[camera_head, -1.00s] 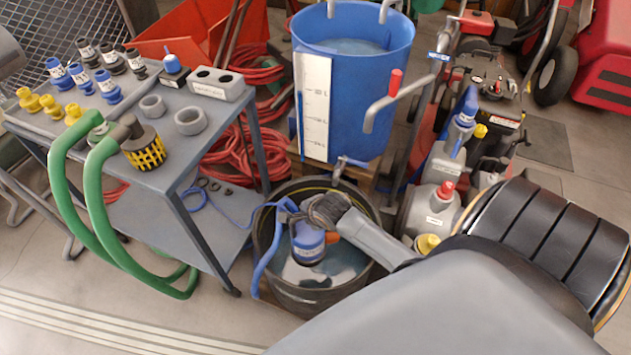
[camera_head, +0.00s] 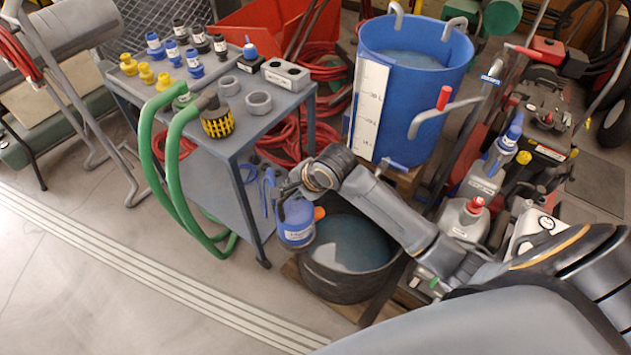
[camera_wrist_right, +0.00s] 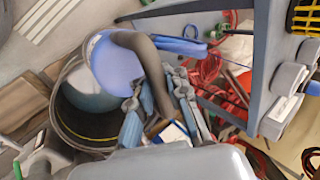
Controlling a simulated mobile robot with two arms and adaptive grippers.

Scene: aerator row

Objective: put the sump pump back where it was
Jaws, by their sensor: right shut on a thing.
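The sump pump (camera_head: 296,224) is a blue cylinder with a white label and an orange outlet. My right gripper (camera_head: 288,192) is shut on its dark handle (camera_wrist_right: 152,72) and holds it up at the left rim of the black tub (camera_head: 345,285). The tub holds water. In the right wrist view the pump (camera_wrist_right: 112,62) hangs beyond the fingers (camera_wrist_right: 158,108) and covers part of the tub (camera_wrist_right: 75,135). A blue hose or cord (camera_head: 268,190) shows beside the pump near the cart. My left gripper is not in view.
A grey cart (camera_head: 255,130) with couplings, grey rings and a yellow-black strainer (camera_head: 217,122) stands left of the pump. Green hoses (camera_head: 178,190) hang off its front. A blue tank (camera_head: 420,75) stands behind the tub, canisters (camera_head: 465,215) at right. The floor at front left is clear.

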